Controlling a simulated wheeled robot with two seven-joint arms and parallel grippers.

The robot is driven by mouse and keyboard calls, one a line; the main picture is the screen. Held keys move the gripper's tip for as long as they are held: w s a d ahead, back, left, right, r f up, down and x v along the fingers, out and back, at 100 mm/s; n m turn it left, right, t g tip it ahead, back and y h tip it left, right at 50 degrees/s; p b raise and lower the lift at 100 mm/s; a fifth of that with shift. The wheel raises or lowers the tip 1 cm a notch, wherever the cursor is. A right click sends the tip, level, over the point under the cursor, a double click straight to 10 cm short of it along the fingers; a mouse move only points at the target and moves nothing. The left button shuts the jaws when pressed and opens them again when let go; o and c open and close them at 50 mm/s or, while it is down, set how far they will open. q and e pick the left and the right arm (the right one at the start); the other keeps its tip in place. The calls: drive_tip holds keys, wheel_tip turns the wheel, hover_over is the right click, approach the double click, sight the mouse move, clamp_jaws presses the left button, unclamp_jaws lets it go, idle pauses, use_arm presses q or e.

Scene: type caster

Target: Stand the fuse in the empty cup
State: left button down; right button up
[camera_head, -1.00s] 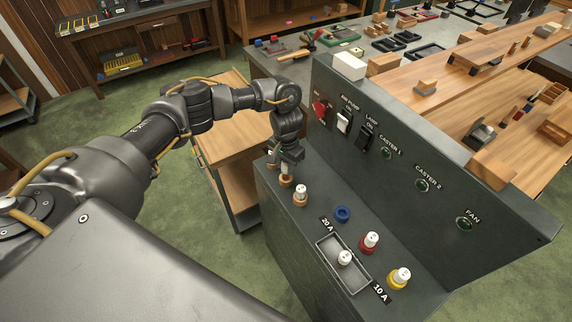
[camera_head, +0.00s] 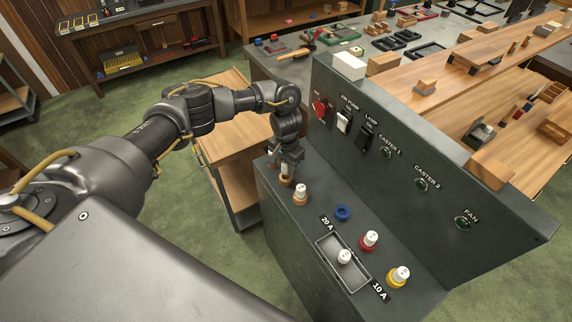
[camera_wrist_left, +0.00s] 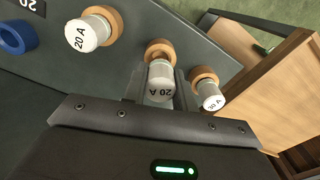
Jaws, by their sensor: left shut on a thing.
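My left gripper (camera_head: 287,169) is pointed down at the far end of the console top and is shut on a white 20 A fuse (camera_wrist_left: 161,82). The held fuse is at a tan cup (camera_wrist_left: 158,48); I cannot tell whether its lower end is still inside. The blue cup (camera_head: 342,213) is empty; it also shows at the left in the left wrist view (camera_wrist_left: 14,38). Another 20 A fuse (camera_wrist_left: 88,32) stands in a tan cup between the blue cup and my gripper. A 30 A fuse (camera_wrist_left: 211,97) stands in a tan cup beyond. My right gripper is not in view.
Fuses stand in a red cup (camera_head: 369,241) and a yellow cup (camera_head: 398,277). A shallow tray (camera_head: 325,249) holds one white fuse (camera_head: 344,257). The upright panel (camera_head: 410,170) with switches and lamps rises behind the cups. A wooden cart (camera_head: 228,135) stands left of the console.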

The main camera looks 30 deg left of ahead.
use_arm(q)
drive_tip(key=shift+f+b, duration=0.5)
drive_tip(key=shift+f, duration=0.85)
drive_tip(key=c, duration=1)
unclamp_jaws()
drive_tip(key=shift+c, duration=0.2)
drive_tip(key=shift+r, duration=0.5)
wheel_tip(320, 180, up, 10)
drive_tip(key=shift+f, duration=0.1)
